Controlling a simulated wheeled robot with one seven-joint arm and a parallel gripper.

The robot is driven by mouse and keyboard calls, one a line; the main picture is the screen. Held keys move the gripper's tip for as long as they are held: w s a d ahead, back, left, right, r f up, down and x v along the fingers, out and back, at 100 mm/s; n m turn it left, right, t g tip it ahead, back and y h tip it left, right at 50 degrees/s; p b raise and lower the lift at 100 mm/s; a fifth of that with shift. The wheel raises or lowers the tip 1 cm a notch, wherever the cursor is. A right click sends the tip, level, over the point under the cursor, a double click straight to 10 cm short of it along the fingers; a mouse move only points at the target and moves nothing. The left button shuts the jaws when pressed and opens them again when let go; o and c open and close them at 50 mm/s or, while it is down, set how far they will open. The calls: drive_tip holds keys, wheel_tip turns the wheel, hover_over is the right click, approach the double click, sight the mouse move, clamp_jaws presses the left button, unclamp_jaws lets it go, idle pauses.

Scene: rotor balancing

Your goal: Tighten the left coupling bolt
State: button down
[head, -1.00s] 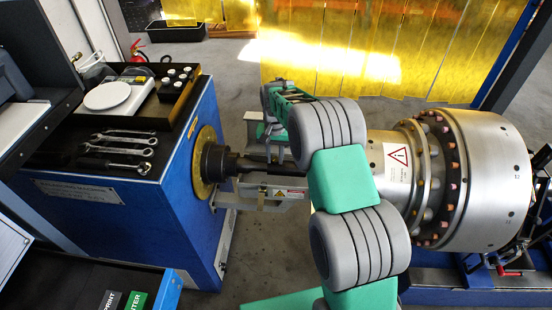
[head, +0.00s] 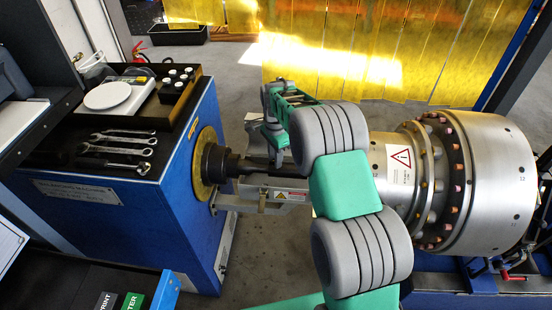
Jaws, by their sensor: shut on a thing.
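The coupling shaft (head: 232,164) is a dark stepped cylinder that runs from the blue balancing machine (head: 188,235) toward the large silver rotor (head: 487,180). My gripper (head: 272,138) is at the far side of the coupling's right end, with its grey fingers pointing down beside the shaft. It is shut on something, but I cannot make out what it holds. The left coupling bolt cannot be told apart at this size; my gripper and arm hide part of the coupling.
A black tray (head: 75,172) on the machine holds several wrenches (head: 120,141). Behind it are a white scale (head: 107,96) and small weights (head: 178,75). A silver bracket (head: 285,194) with a warning label lies under the shaft. Yellow curtains (head: 400,50) hang at the back.

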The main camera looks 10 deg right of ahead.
drive_tip(key=shift+m, duration=0.6)
drive_tip(key=c, duration=1.2)
unclamp_jaws()
drive_tip(key=shift+o, duration=0.2)
wheel_tip(320, 180, up, 8)
drive_tip(key=shift+f+b, duration=0.1)
drive_tip(key=shift+b, duration=0.2)
